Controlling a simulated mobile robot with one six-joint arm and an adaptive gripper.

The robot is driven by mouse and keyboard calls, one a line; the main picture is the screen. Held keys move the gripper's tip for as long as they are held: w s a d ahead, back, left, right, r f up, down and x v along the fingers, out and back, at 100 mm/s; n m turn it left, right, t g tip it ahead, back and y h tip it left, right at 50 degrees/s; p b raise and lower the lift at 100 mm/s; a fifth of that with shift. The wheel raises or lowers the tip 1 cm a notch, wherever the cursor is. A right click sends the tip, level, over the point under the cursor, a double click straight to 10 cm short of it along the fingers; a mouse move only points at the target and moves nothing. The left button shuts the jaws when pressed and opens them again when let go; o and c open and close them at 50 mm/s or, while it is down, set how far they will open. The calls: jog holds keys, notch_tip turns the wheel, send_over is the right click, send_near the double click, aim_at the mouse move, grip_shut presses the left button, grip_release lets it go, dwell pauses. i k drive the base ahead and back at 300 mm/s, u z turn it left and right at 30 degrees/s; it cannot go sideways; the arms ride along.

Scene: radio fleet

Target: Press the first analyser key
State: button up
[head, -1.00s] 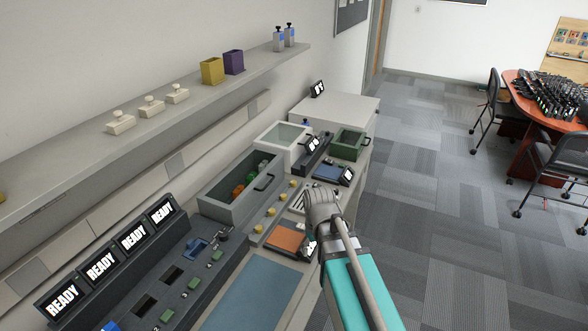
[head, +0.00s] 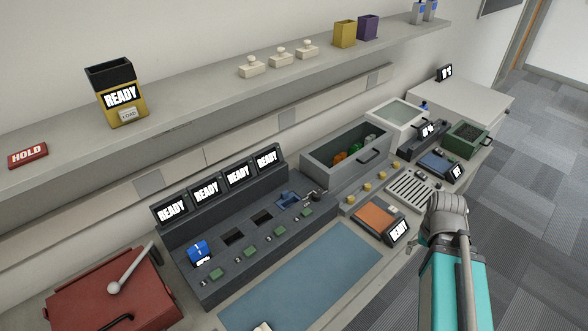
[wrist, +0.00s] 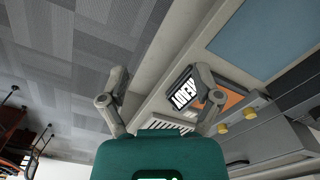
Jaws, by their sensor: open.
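The dark unit (head: 255,240) with a row of READY screens stands on the bench in the head view. It seems to be the analyser, though no label says so. Green keys line its front edge; the leftmost is at the lower left (head: 214,275) and the rightmost at the upper right (head: 307,212). A blue radio-like item (head: 200,252) sits in the leftmost bay; a blue piece (head: 288,200) is in the rightmost. My gripper (wrist: 160,72) is open and empty in the wrist view, above the bench edge, away from the keys. The head view shows only my arm, at the right.
A blue mat (head: 305,285) lies before the dark unit. An orange-topped device (head: 382,218) with a READY screen lies right of it. A red case (head: 115,295) with a lever stands left. A grey bin (head: 345,157) stands behind. A shelf (head: 190,105) overhangs the back.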

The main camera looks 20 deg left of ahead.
aim_at(218, 273)
jog(key=u, duration=1.9)
